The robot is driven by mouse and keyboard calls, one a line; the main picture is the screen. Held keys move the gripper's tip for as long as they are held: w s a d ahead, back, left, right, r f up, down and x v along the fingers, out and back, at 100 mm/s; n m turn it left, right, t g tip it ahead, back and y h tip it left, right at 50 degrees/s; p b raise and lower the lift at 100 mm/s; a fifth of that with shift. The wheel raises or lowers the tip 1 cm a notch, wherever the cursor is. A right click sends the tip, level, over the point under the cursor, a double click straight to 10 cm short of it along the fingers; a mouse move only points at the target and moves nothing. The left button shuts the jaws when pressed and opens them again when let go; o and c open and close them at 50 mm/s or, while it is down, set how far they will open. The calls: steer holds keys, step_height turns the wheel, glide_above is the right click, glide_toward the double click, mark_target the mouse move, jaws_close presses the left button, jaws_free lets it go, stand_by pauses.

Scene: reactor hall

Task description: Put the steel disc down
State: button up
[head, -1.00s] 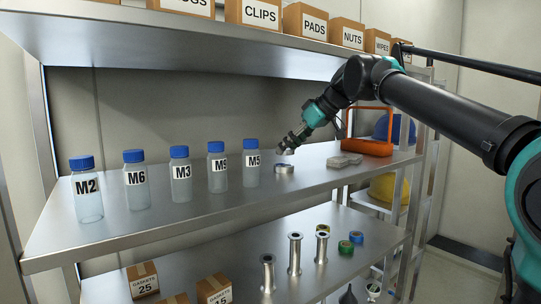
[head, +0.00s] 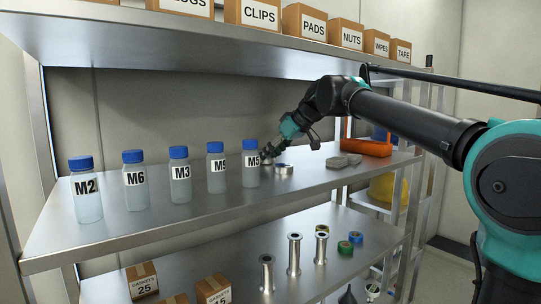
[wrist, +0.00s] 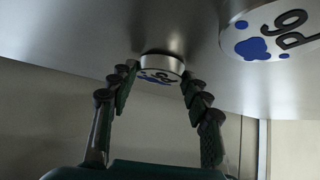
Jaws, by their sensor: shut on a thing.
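My gripper (head: 267,153) is low over the upper shelf, just right of the bottle marked M5. In the wrist view, the fingers of my gripper (wrist: 160,77) are closed around a small steel disc (wrist: 162,66) with dark characters and a blue patch on its face. The held disc also shows in the head view (head: 266,161), partly hidden by the M5 bottle. It is at or very near the shelf surface; I cannot tell if it touches. A second steel disc (head: 284,169) rests on the shelf just to the right and nearer, also in the wrist view (wrist: 270,32).
Several blue-capped bottles, including M5 (head: 251,165), stand in a row to the left. The shelf front (head: 200,215) is bare. Labelled boxes (head: 313,24) stand on the shelf above.

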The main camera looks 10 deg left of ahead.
steer(key=o, duration=1.5)
steer(key=shift+f, duration=0.15)
steer(key=shift+c, duration=0.2)
steer(key=shift+s+d+r, duration=0.1)
steer(key=shift+d+r, duration=0.1)
steer(key=shift+r, duration=0.2)
steer(key=v, duration=0.5)
steer(key=shift+f, duration=0.1)
steer(key=s+d, duration=0.1)
steer(key=d, duration=0.2)
steer(key=s+d, duration=0.2)
steer(key=d, duration=0.2)
steer(key=s+d, duration=0.2)
steer(key=d, duration=0.1)
steer(key=shift+d+f, duration=0.15)
steer(key=shift+d, duration=0.1)
